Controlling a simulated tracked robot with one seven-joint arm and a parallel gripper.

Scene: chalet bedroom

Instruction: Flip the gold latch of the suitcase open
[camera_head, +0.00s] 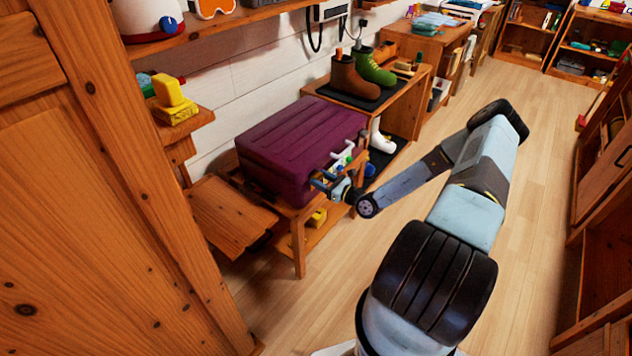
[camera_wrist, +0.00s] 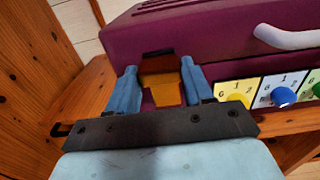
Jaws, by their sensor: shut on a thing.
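The purple suitcase (camera_head: 300,140) lies flat on a wooden stand, its front side facing my arm. It fills the upper part of the wrist view (camera_wrist: 210,32). The gold latch (camera_wrist: 163,88) is on the suitcase's front, left of the dials, with a dark piece above it. My gripper (camera_wrist: 157,80) has its two blue fingers on either side of the latch, shut on it. In the head view my gripper (camera_head: 325,182) is at the suitcase's front; the latch cannot be made out there.
Numbered dials in yellow, blue and green (camera_wrist: 283,96) and a pale handle (camera_wrist: 290,38) are right of the latch. A wooden stand (camera_head: 299,255) carries the suitcase. Boots (camera_head: 350,80) stand on a shelf behind. The floor (camera_head: 500,110) beyond my arm is clear.

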